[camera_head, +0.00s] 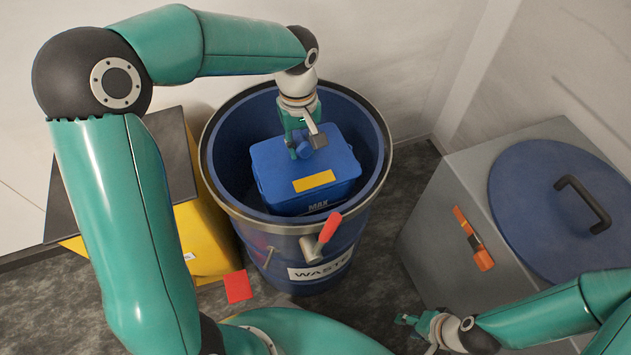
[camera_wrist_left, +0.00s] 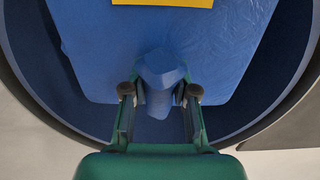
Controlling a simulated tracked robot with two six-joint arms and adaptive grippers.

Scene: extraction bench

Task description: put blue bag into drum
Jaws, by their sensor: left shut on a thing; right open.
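The blue bag (camera_head: 290,180) is box-shaped, with a yellow label on its face. It is within the rim of the open blue waste drum (camera_head: 352,222); whether it touches the drum's bottom is hidden. My left gripper (camera_head: 304,146) is over the drum, shut on the knotted neck of the bag. In the left wrist view the neck of the bag (camera_wrist_left: 160,75) is between the fingertips of my left gripper (camera_wrist_left: 160,92), with the drum wall curving around. My right gripper (camera_head: 418,322) is open and empty, low at the bottom right, away from the drum.
A grey cabinet (camera_head: 432,215) with a round blue lid (camera_head: 535,215), black handle and orange latch stands at the right. A yellow bin (camera_head: 205,240) with a dark lid is left of the drum. A red-handled lever (camera_head: 328,228) sticks out at the drum's front rim.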

